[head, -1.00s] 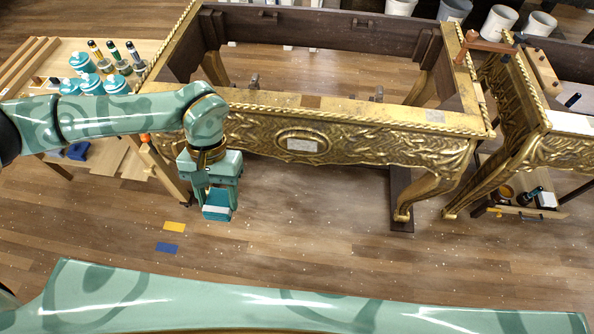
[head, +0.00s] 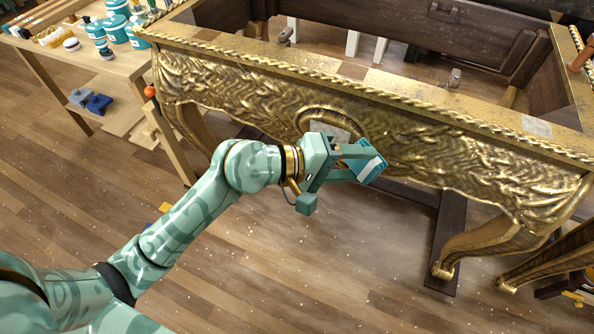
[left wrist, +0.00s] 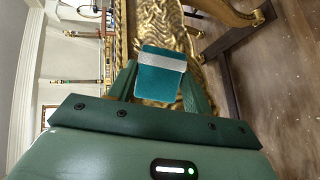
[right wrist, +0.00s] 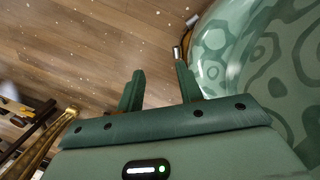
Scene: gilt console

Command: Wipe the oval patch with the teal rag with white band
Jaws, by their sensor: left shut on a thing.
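The teal rag with white band (head: 367,163) is a small folded pad in my left gripper (head: 356,160). The left wrist view shows the rag (left wrist: 158,84) between the two fingers, its white band across the upper part. The rag is close to the carved gilt front of the console, right of and below the oval patch (head: 331,121). My gripper covers the lower part of the oval. I cannot tell whether the rag touches the carving. My right gripper (right wrist: 158,88) is open and empty above the floor, and shows only in its own wrist view.
The gilt console (head: 450,150) fills the upper right of the head view. A wooden workbench (head: 60,62) with teal jars (head: 138,34) stands at upper left, with blue blocks (head: 98,104) on its lower shelf.

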